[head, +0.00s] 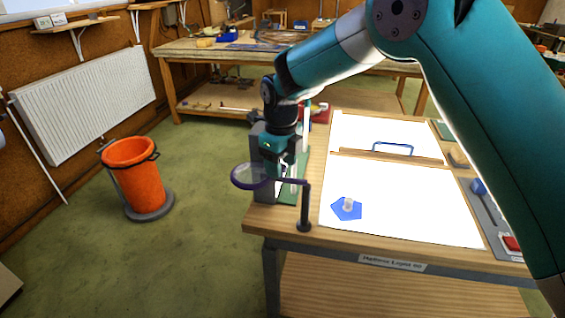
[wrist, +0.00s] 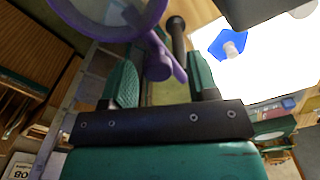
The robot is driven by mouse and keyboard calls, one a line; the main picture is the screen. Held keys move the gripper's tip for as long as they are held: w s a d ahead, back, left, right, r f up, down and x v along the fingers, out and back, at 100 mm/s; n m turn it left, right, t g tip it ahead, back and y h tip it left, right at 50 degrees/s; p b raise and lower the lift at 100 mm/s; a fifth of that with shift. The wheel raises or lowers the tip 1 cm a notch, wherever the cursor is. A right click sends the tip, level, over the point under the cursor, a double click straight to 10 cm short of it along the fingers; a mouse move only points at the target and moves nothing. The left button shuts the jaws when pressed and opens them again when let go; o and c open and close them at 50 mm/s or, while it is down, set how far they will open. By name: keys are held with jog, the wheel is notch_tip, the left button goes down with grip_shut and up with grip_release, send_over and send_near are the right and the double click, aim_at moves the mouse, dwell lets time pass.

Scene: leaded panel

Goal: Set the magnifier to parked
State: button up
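The magnifier has a round lens in a purple rim (head: 254,177) on a thin purple arm, joined to a dark post (head: 305,212) at the bench's near left corner. The lens hangs out past the bench's left edge. My gripper (head: 283,182) points down at the magnifier's arm. In the wrist view its two fingers (wrist: 163,78) stand apart, with the knob near the gap between their tips. I see no clear contact.
A white lit panel (head: 400,205) on the bench bears a blue glass piece (head: 346,210) with a clear knob, and a blue handle (head: 393,147) stands farther back. An orange bucket (head: 133,175) stands on the floor at left. Open floor lies between bucket and bench.

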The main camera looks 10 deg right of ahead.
notch_tip(320, 180, up, 17)
jog(key=b, duration=0.3)
jog(key=shift+r, duration=0.2)
jog(key=s+d+f+n+y, duration=0.1)
jog(key=s+d+f+n, duration=0.1)
jog(key=s+n, duration=0.8)
jog(key=s+d+f+n+y, duration=0.1)
jog(key=s+d+f+n, duration=0.1)
jog(key=s+n, duration=0.9)
jog(key=s+d+f+n+y, duration=0.2)
jog(key=s+n, duration=0.9)
jog(key=n, duration=0.2)
jog(key=shift+s+d+f, duration=0.15)
jog(key=shift+d+f, duration=0.1)
jog(key=shift+d, duration=0.05)
